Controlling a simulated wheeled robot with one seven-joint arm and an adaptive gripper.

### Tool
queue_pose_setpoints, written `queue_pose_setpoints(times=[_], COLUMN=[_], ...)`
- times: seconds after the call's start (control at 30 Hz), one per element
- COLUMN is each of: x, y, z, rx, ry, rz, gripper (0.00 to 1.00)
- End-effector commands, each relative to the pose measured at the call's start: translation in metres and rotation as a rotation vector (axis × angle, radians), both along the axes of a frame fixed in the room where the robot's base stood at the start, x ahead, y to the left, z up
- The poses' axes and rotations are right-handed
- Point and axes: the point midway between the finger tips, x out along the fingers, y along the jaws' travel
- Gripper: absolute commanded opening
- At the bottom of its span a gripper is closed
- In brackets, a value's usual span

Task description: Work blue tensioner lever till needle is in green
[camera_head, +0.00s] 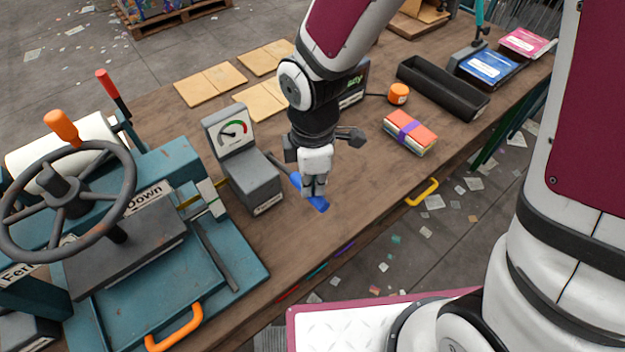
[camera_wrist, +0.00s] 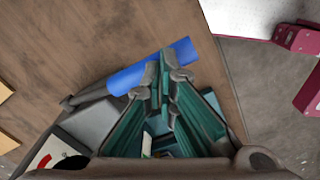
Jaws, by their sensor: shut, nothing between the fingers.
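The tensioner is a grey box (camera_head: 252,181) with an upright gauge (camera_head: 230,131) at its back. The gauge has a white dial with a green arc and a red part; its small needle seems to point left, outside the green. The lever's dark arm runs from the box to a blue handle (camera_head: 320,205), low over the table. My gripper (camera_head: 313,190) points down at the blue handle, shut and empty. In the wrist view the fingertips (camera_wrist: 166,68) overlap the blue handle (camera_wrist: 128,79); I cannot tell if they touch it.
A teal press (camera_head: 170,265) with a dark handwheel (camera_head: 68,195) stands left. An orange-and-purple banded bundle (camera_head: 410,132), an orange knob (camera_head: 398,93) and a black tray (camera_head: 443,88) lie right. A yellow handle (camera_head: 422,192) is on the table's front edge.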

Motion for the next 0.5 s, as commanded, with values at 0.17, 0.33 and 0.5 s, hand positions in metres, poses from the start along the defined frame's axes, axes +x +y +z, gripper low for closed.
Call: queue_pose_setpoints(times=[0.17, 0.33, 0.5], x=[0.000, 0.000, 0.001], y=[0.000, 0.000, 0.000], z=[-0.005, -0.009, -0.013], rx=[0.001, 0.001, 0.001], ry=[0.000, 0.000, -0.001], rz=[0.000, 0.001, 0.001], gripper=[0.00, 0.00, 0.00])
